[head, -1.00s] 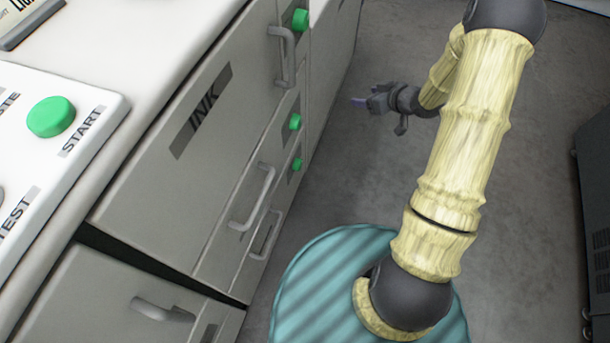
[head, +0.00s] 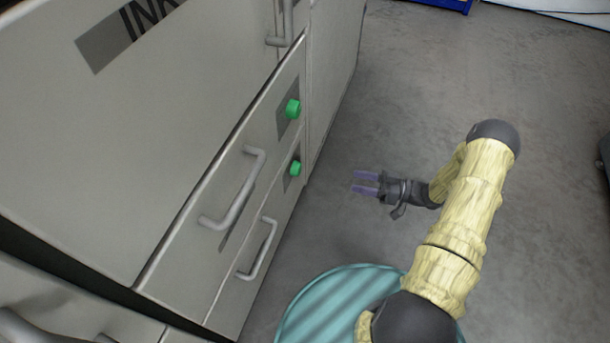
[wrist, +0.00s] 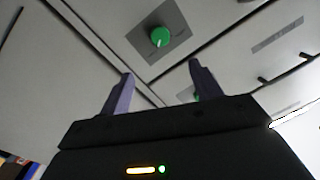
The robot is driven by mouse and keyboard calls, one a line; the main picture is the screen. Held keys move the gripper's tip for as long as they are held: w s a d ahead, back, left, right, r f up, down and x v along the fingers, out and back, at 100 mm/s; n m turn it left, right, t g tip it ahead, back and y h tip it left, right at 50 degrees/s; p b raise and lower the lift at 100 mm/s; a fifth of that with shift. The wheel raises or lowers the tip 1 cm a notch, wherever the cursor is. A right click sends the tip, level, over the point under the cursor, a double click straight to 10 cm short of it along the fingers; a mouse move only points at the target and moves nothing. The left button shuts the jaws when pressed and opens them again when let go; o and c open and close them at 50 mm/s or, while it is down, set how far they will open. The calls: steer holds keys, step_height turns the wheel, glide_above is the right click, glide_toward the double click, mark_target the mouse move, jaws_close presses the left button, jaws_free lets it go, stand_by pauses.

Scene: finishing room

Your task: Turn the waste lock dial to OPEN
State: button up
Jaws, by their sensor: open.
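Two green dials show on the drawer fronts in the head view, an upper one (head: 292,109) and a lower one (head: 295,168), each on a dark plate. I cannot read which is the waste lock dial, nor their settings. My gripper (head: 354,181) is open and empty, to the right of the lower dial and apart from the cabinet, its fingers pointing left towards it. In the wrist view, one green dial (wrist: 160,36) on a dark square plate lies beyond my open fingers (wrist: 161,69). Another green dial (wrist: 196,98) is mostly hidden behind the right finger.
Bar handles stick out from the upper drawer (head: 235,190) and the lower drawer (head: 261,250). A large panel marked INK (head: 125,35) is above left. Grey floor (head: 400,90) is clear around and beyond my gripper.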

mark_target(296, 169)
steer(key=b+x, duration=0.6)
steer(key=x, duration=1.1)
steer(key=shift+a, duration=0.2)
steer(key=shift+r, duration=0.1)
steer(key=shift+c, duration=0.2)
steer(key=c, duration=0.9)
